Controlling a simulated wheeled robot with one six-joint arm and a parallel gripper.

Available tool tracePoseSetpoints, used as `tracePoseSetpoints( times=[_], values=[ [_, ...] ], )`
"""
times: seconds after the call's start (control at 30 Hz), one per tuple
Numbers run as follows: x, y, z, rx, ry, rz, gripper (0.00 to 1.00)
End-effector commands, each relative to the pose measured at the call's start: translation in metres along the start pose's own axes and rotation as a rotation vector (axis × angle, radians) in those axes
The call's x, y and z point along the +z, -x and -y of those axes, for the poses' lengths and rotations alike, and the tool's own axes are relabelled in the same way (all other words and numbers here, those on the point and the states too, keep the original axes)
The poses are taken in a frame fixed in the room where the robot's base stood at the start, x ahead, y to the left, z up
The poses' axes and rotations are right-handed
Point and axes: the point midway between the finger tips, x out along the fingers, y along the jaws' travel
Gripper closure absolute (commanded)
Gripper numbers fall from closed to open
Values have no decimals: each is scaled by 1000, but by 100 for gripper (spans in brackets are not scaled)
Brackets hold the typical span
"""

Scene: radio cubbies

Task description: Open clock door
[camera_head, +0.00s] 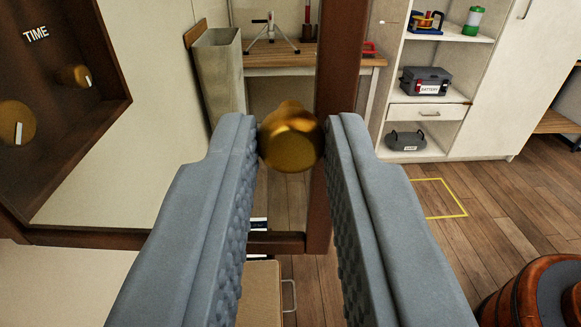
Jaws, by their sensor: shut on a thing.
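My gripper (290,140) is shut on a round brass knob (290,150) held between its fingertips. The knob sits beside the upright bar (340,60) of a dark wooden frame, which looks like the clock door. Its lower bar (275,242) runs left toward the clock case, and the room shows through the middle. The dark wooden clock case (105,35) is at the left, with a TIME label (36,33) and two brass dials (15,122) inside. The door appears to stand swung out from the case. Its upper part and hinge side are partly out of view.
A wooden workbench (345,60) and a tall grey bin (217,80) stand behind the frame. White shelves at right hold a battery box (426,82) and a green lantern (472,20). A wooden barrel (510,300) is at lower right. Wood floor with a yellow outline (440,198) is clear.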

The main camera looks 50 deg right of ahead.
Motion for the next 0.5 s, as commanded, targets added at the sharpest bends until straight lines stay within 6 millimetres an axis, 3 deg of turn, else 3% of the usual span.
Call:
tracePoseSetpoints(
  times=[0.23, 0.27, 0.37, 0.5],
  values=[
    [-3, -1, 0, -2, -5, -1, 100],
    [-3, -1, 0, -2, -5, -1, 79],
    [-3, -1, 0, -2, -4, -1, 60],
    [-2, -1, 0, -2, -3, -1, 60]
  ],
)
